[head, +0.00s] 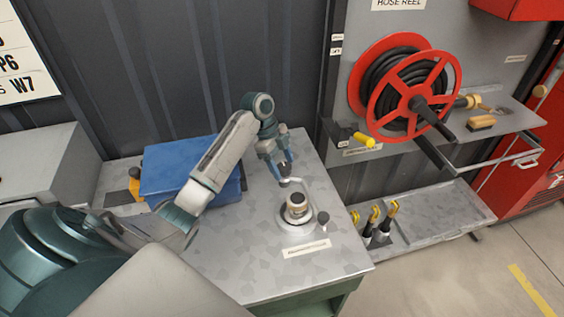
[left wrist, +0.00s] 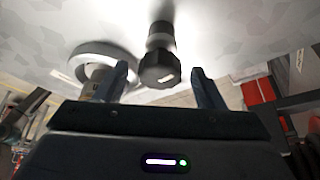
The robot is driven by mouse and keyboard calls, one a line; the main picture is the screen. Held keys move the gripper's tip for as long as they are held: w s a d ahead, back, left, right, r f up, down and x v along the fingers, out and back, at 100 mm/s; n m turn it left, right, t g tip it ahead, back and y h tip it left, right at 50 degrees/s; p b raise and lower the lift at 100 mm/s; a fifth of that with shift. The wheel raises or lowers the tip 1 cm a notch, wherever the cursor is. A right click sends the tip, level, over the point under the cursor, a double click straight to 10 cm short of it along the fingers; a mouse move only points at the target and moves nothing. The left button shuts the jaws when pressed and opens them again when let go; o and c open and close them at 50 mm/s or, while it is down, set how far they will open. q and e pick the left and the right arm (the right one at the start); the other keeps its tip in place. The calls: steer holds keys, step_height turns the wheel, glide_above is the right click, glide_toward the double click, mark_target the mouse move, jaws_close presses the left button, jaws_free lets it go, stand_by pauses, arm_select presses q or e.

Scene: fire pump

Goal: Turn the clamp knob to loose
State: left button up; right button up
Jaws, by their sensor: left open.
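A black ribbed clamp knob (left wrist: 160,68) with a white mark on its face shows in the left wrist view, on a short stem. It lies in the picture between my left gripper's two fingers (left wrist: 160,88); I see no finger touching it. In the head view a small dark knob (head: 323,217), apparently the same one, stands right of the round metal fitting (head: 297,208) on the grey bench. My left gripper (head: 284,179) is open above the bench, just behind the fitting. The fitting's pale ring (left wrist: 98,58) is partly behind the left-hand finger. My right gripper is not in view.
A blue box (head: 165,165) sits on the bench (head: 335,262) behind my left arm. A label plate (head: 307,249) lies in front of the fitting. A red hose reel (head: 405,88) and a shelf with yellow-topped tools (head: 380,222) stand to the right.

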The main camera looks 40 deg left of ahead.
arm_select(q)
steer(key=c, duration=1)
